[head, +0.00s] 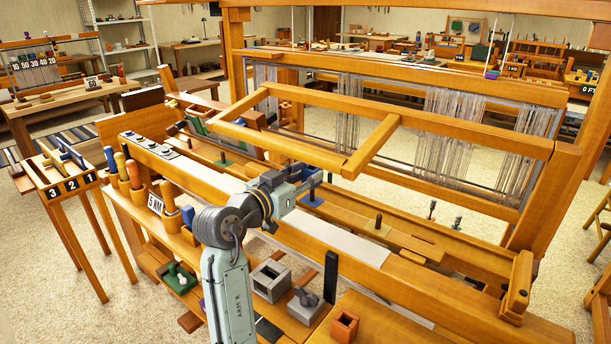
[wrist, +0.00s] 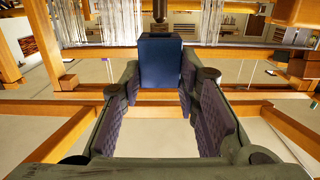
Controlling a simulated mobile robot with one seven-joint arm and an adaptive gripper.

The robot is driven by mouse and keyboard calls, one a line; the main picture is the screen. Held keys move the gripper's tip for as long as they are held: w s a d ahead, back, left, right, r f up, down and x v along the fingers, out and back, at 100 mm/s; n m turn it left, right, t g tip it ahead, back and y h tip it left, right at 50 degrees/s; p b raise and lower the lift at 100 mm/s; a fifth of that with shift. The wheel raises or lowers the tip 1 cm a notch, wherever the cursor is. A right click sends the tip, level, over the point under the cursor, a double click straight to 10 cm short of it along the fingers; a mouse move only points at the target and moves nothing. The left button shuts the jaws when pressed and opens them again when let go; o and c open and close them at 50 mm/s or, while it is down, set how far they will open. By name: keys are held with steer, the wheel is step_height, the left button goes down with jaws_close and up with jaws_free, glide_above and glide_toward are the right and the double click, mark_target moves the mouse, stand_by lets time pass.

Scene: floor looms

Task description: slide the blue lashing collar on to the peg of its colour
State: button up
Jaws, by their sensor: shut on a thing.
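The blue lashing collar (wrist: 160,62) is a dark blue block between the fingertips of my gripper (wrist: 160,85) in the wrist view. My gripper is shut on it. In the head view my gripper (head: 308,178) is above the loom's beams, and the collar is hard to tell from the fingers there. A blue base plate (head: 312,201) shows just below my gripper on the beam. Its peg is mostly hidden by the gripper. In the wrist view a dark post (wrist: 159,10) shows just beyond the collar. I cannot tell whether the collar touches it.
A green base plate (head: 223,163) lies on the beam to the left, and a dark peg (head: 378,222) stands to the right. A wooden frame bar (head: 370,150) runs close behind my gripper. A red-brown hollow block (head: 345,325) and grey fixture (head: 270,281) are in front.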

mark_target(311, 190)
steer(key=shift+f, duration=0.1)
steer(key=shift+f+b, duration=1.15)
steer(key=shift+f, duration=0.2)
steer(key=shift+f, duration=0.2)
steer(key=shift+f+b, duration=0.75)
steer(key=o, duration=1.2)
steer(key=shift+o, duration=0.2)
steer(key=v, duration=1.2)
